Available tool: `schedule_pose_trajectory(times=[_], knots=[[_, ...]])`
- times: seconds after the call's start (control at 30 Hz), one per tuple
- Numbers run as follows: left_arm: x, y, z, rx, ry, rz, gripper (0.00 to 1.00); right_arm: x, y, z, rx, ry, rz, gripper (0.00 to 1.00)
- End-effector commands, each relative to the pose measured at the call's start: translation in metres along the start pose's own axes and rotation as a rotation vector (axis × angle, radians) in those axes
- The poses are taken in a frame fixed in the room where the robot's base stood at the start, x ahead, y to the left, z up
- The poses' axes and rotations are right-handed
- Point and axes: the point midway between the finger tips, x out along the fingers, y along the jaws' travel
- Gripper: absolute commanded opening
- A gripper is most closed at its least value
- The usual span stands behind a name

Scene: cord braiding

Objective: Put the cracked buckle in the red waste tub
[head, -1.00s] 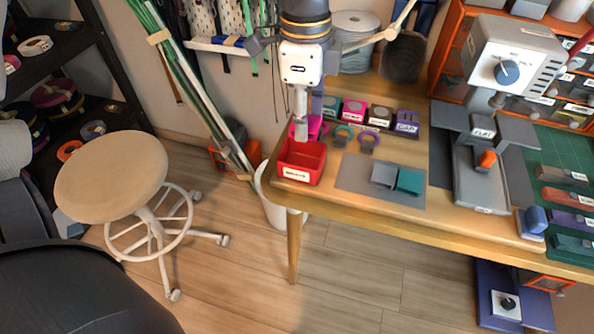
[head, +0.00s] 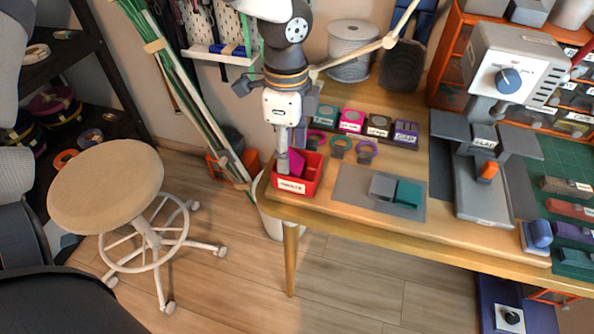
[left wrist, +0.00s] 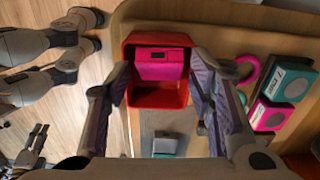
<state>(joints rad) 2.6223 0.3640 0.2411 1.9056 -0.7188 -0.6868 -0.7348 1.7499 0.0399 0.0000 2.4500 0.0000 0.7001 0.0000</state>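The red waste tub (head: 312,181) stands at the left front corner of the table, with a white label on its front. A magenta buckle (head: 299,164) lies inside it, tilted in the head view. In the left wrist view the buckle (left wrist: 160,66) rests in the red tub (left wrist: 157,99), against one end; any crack is too small to make out. My left gripper (head: 284,166) reaches down at the tub. In the left wrist view its fingers (left wrist: 160,92) are spread wide, apart from the buckle.
Labelled blocks, including a pink one (head: 352,121), and coloured rings (head: 341,147) sit behind the tub. A grey mat (head: 352,192) with a grey and teal piece (head: 396,191) lies to its right. A grey press (head: 484,190) stands farther right. A stool (head: 106,188) stands left.

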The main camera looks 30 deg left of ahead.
Motion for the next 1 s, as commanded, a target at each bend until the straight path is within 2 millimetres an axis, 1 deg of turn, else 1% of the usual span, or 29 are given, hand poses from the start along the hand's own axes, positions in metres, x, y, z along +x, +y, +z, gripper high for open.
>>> schedule_pose_trajectory(times=[0.27,0.37,0.47,0.6,0.73,0.83,0.9,1.0], knots=[[0.0,0.0,0.0,0.0,0.0,0.0,0.61,0.0,0.0,0.0,0.0,0.0,0.0,0.4],[-0.006,-0.001,0.0,-0.001,0.001,-0.002,0.61,0.0,0.0,0.0,0.0,0.0,0.0,0.4],[-0.026,-0.002,-0.001,-0.001,0.003,-0.006,0.61,0.0,0.0,0.0,0.0,0.0,0.0,0.4],[-0.066,-0.001,-0.001,-0.001,0.004,-0.006,0.61,0.0,0.0,0.0,0.0,0.001,0.0,0.4],[-0.097,-0.001,0.0,0.0,0.002,-0.005,0.61,0.0,0.0,0.0,0.0,0.0,0.0,0.4],[-0.112,-0.001,0.0,-0.001,0.001,-0.003,0.61,0.0,0.0,0.0,0.0,0.0,0.0,0.4],[-0.118,0.0,0.0,0.0,0.0,-0.001,0.61,0.0,0.0,0.0,0.0,0.0,0.0,0.4],[-0.12,0.0,0.0,0.0,0.0,0.001,0.61,0.0,0.0,0.0,0.0,0.0,0.0,0.4]])
